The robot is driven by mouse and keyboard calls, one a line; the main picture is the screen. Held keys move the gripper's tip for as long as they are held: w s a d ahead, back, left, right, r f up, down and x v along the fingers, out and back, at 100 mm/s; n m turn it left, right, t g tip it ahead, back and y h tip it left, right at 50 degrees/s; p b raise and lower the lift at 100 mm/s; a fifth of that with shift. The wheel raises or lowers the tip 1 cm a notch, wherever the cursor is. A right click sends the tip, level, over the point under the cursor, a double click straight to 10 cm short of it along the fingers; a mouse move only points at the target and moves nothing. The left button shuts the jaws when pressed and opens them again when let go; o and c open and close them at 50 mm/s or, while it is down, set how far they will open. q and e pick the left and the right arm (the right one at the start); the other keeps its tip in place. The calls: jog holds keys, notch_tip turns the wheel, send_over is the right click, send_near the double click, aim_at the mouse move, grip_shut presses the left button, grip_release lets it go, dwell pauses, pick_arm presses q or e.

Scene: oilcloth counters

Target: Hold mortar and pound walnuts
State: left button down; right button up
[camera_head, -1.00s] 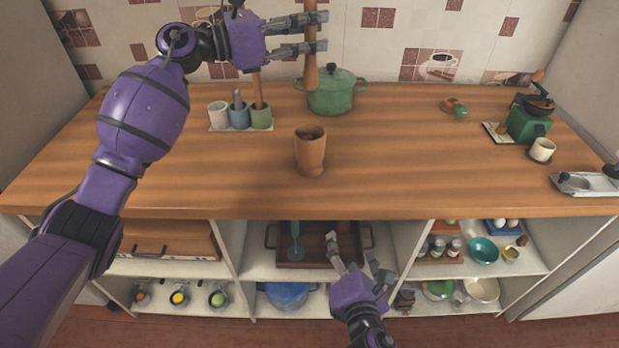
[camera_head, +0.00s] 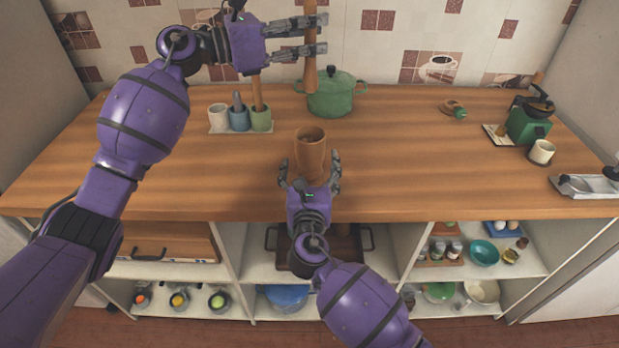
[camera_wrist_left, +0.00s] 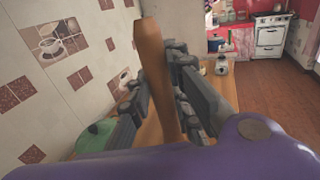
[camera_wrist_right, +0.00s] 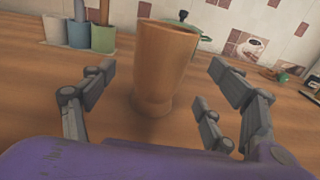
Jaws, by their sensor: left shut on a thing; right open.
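The wooden mortar (camera_head: 310,150) stands upright on the counter near its front middle; it also shows in the right wrist view (camera_wrist_right: 165,65). The walnuts cannot be made out inside it. My right gripper (camera_head: 309,172) is open, with its fingers on either side of the mortar's lower part, apart from it in the right wrist view. My left gripper (camera_head: 312,36) is raised high and shut on a long wooden pestle (camera_head: 310,72), held upright above the counter. The pestle also shows in the left wrist view (camera_wrist_left: 152,60).
A green lidded pot (camera_head: 330,98) stands behind the mortar. Cups with utensils stand on a small tray (camera_head: 218,129) to the left. A green coffee grinder (camera_head: 527,124), a white cup (camera_head: 541,151) and a metal tray (camera_head: 590,186) are at the right. Counter around the mortar is clear.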

aim_at(310, 142)
jog(key=w, duration=0.6)
jog(key=shift+w, duration=0.15)
jog(key=c, duration=1.5)
pick_arm(q)
notch_tip(310, 142, down, 16)
pick_arm(e)
jog(key=shift+o, duration=0.2)
